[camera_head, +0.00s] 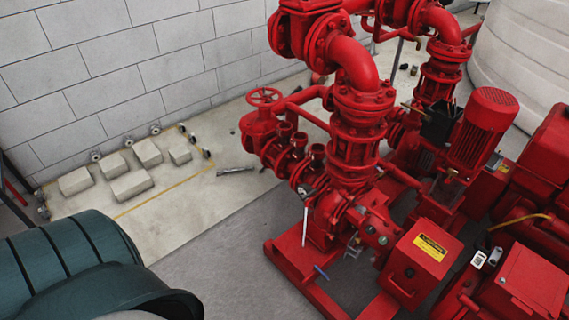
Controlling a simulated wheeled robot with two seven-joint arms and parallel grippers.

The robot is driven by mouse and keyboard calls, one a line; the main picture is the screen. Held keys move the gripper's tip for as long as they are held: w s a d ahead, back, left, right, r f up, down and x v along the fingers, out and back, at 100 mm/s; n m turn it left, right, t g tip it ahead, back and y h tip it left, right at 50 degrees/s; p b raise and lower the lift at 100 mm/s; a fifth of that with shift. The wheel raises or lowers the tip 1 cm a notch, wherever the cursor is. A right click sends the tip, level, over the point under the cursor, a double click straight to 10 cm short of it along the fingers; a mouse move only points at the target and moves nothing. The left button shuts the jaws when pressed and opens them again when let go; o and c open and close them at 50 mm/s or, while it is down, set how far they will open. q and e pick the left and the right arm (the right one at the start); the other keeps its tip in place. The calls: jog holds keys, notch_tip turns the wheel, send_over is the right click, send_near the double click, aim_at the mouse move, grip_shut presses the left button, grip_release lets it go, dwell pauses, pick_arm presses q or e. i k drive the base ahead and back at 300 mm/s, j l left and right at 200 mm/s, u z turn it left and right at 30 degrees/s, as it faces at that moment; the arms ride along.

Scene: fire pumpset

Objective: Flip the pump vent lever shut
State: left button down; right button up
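The red pump set (350,170) stands right of centre on a red base frame (300,285). A thin pale lever or rod (305,225) hangs nearly upright on the pump's left side, below a small dark and silver fitting (306,190). A small blue-handled lever (321,272) sits low by the base frame. Small silver valve fittings (353,245) show on the pump's front. I cannot tell for certain which of these is the vent lever, nor whether it is open or shut. Neither of my grippers is in view.
A red handwheel (264,97) stands out on the pipework's left. A red box with a yellow label (432,247) and a red motor (483,130) are to the right. A dark green ribbed object (65,265) fills the lower left. Grey floor (215,235) lies clear between.

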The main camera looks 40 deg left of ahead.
aim_at(314, 192)
jog(key=u, duration=1)
